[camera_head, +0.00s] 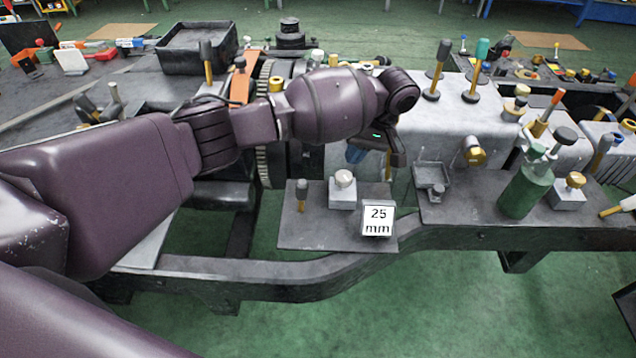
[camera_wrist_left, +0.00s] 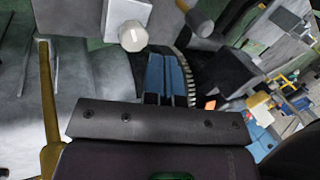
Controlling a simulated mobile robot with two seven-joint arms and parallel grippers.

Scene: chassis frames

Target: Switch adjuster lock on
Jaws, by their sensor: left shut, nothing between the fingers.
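A small plate (camera_head: 325,231) at the machine's front holds a white round knob on a pale block (camera_head: 343,190), a short lever with a grey grip and yellow shaft (camera_head: 301,195), and a display reading 25 mm (camera_head: 378,220). No label shows which control is the adjuster lock. My left gripper (camera_head: 356,153) is behind and above this plate, its blue fingers shut and empty, partly hidden by my wrist. In the left wrist view the shut fingers (camera_wrist_left: 167,78) show below the white knob (camera_wrist_left: 133,37), with no clear contact. My right gripper is not in view.
To the right stand a green bottle-like part (camera_head: 525,190), a brass knob (camera_head: 473,152) and tall levers (camera_head: 437,70). A large toothed wheel (camera_head: 264,165) lies behind my left forearm. A dark bin (camera_head: 197,50) sits at the back. Green floor is open in front of the frame.

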